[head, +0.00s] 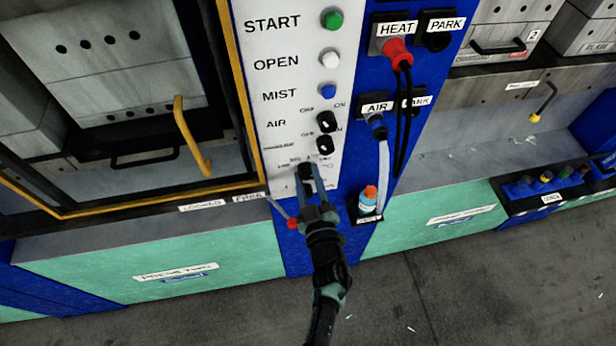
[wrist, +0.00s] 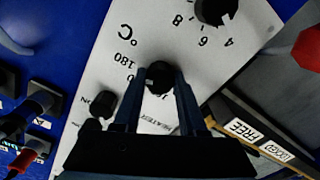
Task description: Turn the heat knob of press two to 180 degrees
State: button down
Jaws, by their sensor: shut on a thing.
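The black heat knob (head: 305,169) sits low on the white control panel (head: 292,60) of press two. In the wrist view the knob (wrist: 159,74) is between my fingers, with "°C" and "180" printed upside down beside it. My gripper (head: 310,184) reaches up from below and is shut on the knob. The fingers also show in the wrist view (wrist: 158,100). They hide part of the knob and its scale, so I cannot read where it points.
Two black knobs (head: 326,122) sit above on the panel, below the green, white and blue buttons. A red knob (head: 292,223) is just left of my gripper. An orange-capped bottle (head: 368,198) stands to the right. A yellow-handled door (head: 192,137) is at left.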

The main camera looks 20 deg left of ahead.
jog(key=shift+c, duration=2.3)
grip_release()
jog(key=v, duration=1.3)
